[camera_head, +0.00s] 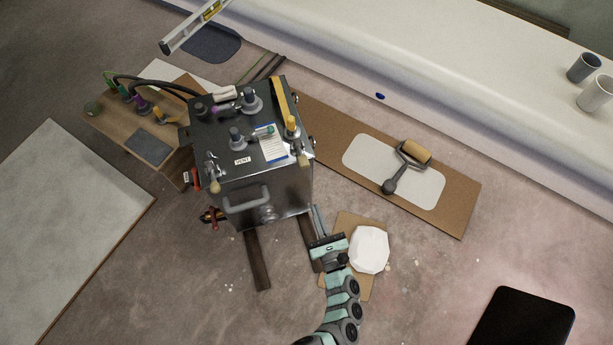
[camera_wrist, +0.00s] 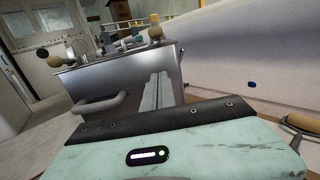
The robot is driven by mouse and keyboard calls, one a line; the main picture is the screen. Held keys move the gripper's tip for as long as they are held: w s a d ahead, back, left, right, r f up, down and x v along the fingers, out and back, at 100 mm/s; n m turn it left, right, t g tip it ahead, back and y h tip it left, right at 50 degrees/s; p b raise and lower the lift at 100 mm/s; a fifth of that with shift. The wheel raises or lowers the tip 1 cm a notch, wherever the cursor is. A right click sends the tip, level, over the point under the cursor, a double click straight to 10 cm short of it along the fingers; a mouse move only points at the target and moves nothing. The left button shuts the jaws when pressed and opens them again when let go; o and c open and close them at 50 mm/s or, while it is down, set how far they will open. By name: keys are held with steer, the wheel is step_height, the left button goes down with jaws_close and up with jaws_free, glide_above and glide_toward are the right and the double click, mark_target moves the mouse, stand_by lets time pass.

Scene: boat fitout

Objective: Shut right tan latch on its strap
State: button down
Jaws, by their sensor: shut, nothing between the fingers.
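A metal box (camera_head: 265,187) stands on the floor. The right tan latch (camera_head: 302,158) has a tan knob and sits at the right end of the lid's front edge. In the wrist view its tan knob (camera_wrist: 155,33) stands above the box's corner. A left tan latch (camera_head: 214,187) is at the front left corner, also in the wrist view (camera_wrist: 55,61). I cannot make out the strap or whether the right latch is seated on it. My gripper (camera_head: 316,208) is shut and empty, just off the box's front right corner and below the latch. Its fingers (camera_wrist: 157,92) point at the box.
The box's front handle (camera_head: 246,200) projects left of my gripper. Other valves and a yellow bar (camera_head: 285,100) crowd the lid. A white lump (camera_head: 369,250) lies on a board right of my gripper. A roller (camera_head: 408,165) rests on a pale sheet. Open floor lies in front.

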steer(key=shift+w, duration=0.1)
steer(key=b, duration=0.2)
glide_toward(301, 153)
steer(key=shift+w+a+f, duration=0.8)
steer(key=shift+w+f, duration=0.25)
steer(key=shift+w, duration=0.35)
steer(key=shift+r, duration=0.1)
